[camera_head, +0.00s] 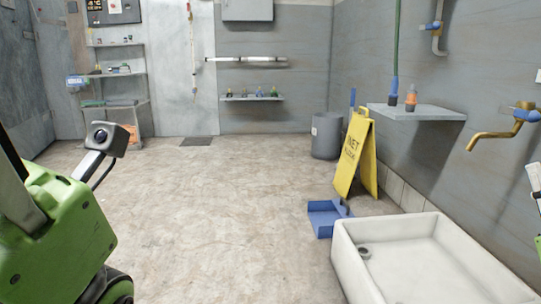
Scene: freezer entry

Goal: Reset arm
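On the left, a green and black arm part (55,230) rises from the lower left edge, with a small camera-like device (104,138) on a bracket beside it. They look like parts of my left arm. No fingers of my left gripper show. At the far right edge, only a thin sliver of a white, black and green part (535,185) shows, probably of my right arm. No fingers of my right gripper show. Whether either gripper holds anything cannot be seen.
A white basin (338,262) stands at lower right below a brass tap (495,136). A yellow wet floor sign (352,152), a blue dustpan (324,218) and a grey bin (325,135) stand nearby. A wall shelf (430,112) juts out at right. The middle floor is clear.

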